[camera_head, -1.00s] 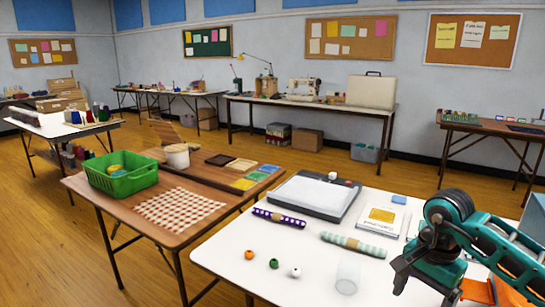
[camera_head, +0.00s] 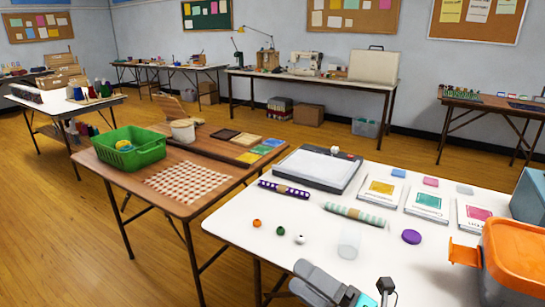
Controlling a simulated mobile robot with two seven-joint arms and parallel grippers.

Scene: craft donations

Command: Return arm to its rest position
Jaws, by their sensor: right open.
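My right arm and gripper (camera_head: 350,296) show only in part at the bottom edge, just right of the middle. Grey, teal and black parts are visible there, and the rest is cut off by the frame. The right gripper is open, with nothing seen in it. It is over the near edge of the white table (camera_head: 265,257), nearer to me than a clear cup (camera_head: 349,240). My left gripper is not in view.
An orange-lidded container (camera_head: 518,255) stands at the right. A purple disc (camera_head: 411,237), several booklets, beads, rolled fabrics and a grey-framed board (camera_head: 310,170) lie on the white table. A green basket (camera_head: 133,149) stands on the brown table to the left.

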